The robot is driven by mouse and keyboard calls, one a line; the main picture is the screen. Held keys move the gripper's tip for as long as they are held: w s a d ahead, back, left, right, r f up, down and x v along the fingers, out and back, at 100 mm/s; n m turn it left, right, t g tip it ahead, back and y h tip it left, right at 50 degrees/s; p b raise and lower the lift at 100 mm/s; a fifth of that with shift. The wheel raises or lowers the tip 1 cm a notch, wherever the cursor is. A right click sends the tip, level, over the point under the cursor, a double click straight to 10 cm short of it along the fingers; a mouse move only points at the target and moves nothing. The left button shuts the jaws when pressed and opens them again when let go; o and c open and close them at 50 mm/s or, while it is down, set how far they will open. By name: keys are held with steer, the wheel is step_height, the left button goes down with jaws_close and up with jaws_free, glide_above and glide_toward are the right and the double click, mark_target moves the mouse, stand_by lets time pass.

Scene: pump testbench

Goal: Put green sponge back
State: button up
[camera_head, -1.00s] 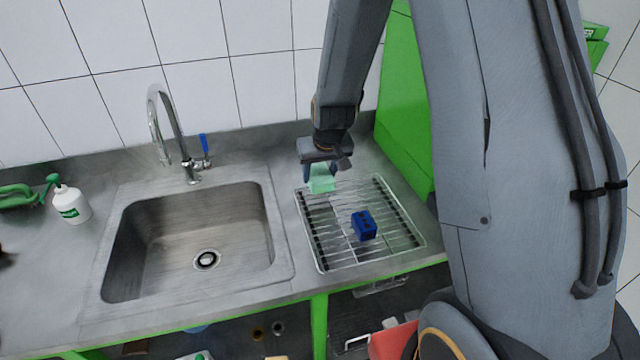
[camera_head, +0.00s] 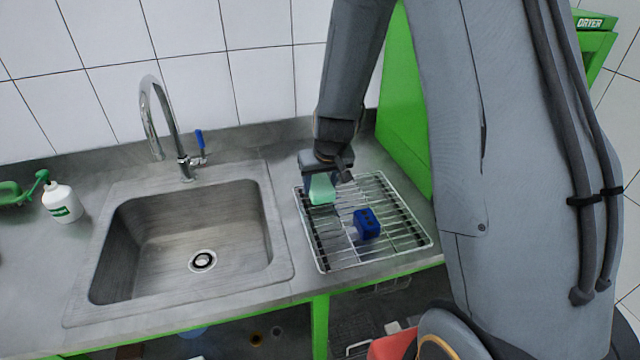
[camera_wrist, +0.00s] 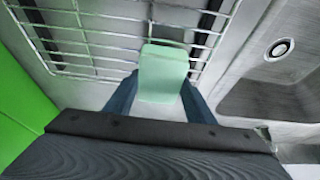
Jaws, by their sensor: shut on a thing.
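The green sponge (camera_head: 321,189) is a pale mint-green block. My gripper (camera_head: 330,182) is shut on it, over the back left part of the wire drying rack (camera_head: 388,250). In the wrist view the sponge (camera_wrist: 163,72) sits between the two dark blue fingers of my gripper (camera_wrist: 160,100), with the rack wires (camera_wrist: 75,52) behind it. I cannot tell whether the sponge touches the rack.
A blue block (camera_head: 367,224) lies on the rack. The sink (camera_head: 190,240) with its tap (camera_head: 165,120) is left of the rack. A white bottle (camera_head: 62,203) stands further left. A green panel (camera_head: 404,120) stands behind the rack on the right.

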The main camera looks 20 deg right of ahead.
steer(key=o, duration=1.1)
steer(key=shift+r, duration=0.1)
steer(key=shift+r+p, duration=0.25)
steer(key=shift+p, duration=0.15)
steer(key=p+v, duration=0.1)
steer(key=v, duration=0.9)
steer(key=s+r+g, duration=0.2)
steer(key=s, duration=1.4)
steer(key=shift+s+r, duration=0.25)
steer(key=shift+s, duration=0.15)
steer(key=shift+f, duration=0.1)
steer(key=shift+g, duration=0.6)
step_height(320, 180, down, 7)
steer(key=b, duration=0.6)
steer(key=shift+w+a+f+b, duration=0.1)
steer(key=shift+b, duration=0.2)
